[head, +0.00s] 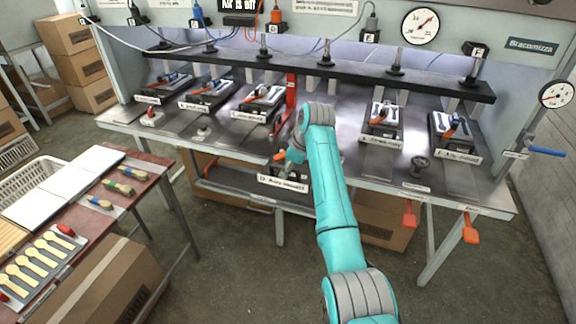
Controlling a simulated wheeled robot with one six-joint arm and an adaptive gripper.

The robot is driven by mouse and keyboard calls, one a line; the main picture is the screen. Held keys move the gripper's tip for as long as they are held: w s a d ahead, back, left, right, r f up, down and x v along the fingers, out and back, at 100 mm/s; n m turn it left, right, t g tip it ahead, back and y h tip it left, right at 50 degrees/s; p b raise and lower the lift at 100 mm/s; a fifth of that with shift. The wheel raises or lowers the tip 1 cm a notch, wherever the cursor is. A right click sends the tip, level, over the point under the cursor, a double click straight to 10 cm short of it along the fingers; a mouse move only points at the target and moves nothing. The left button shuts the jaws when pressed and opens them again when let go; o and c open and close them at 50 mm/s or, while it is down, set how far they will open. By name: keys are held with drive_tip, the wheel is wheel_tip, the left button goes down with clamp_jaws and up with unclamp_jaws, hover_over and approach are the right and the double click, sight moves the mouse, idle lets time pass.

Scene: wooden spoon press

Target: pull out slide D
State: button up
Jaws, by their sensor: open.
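Slide D (283,183) is at the middle of the press bench, its labelled front plate standing out past the bench's front edge. It sits much further forward than the other slides. An orange part (280,156) shows just behind its front plate. My gripper (290,166) is at the end of my teal arm, low over slide D. Its fingers are small and partly hidden by the wrist, and I cannot tell whether they touch the slide. Nothing is seen held in it. Much of slide D's right side is hidden behind my arm.
Slides A (150,99), B (193,106), C (250,115), E (381,140) and F (457,154) sit back on the bench. A dark beam (440,86) with posts crosses above. Orange pedals (410,214) hang at the front right. A side table (150,156) stands left.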

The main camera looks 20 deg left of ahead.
drive_tip(key=shift+r, duration=0.1)
drive_tip(key=v, duration=1.1)
drive_tip(key=shift+d+r, duration=0.15)
drive_tip(key=shift+r, duration=0.2)
drive_tip(key=shift+s, duration=0.15)
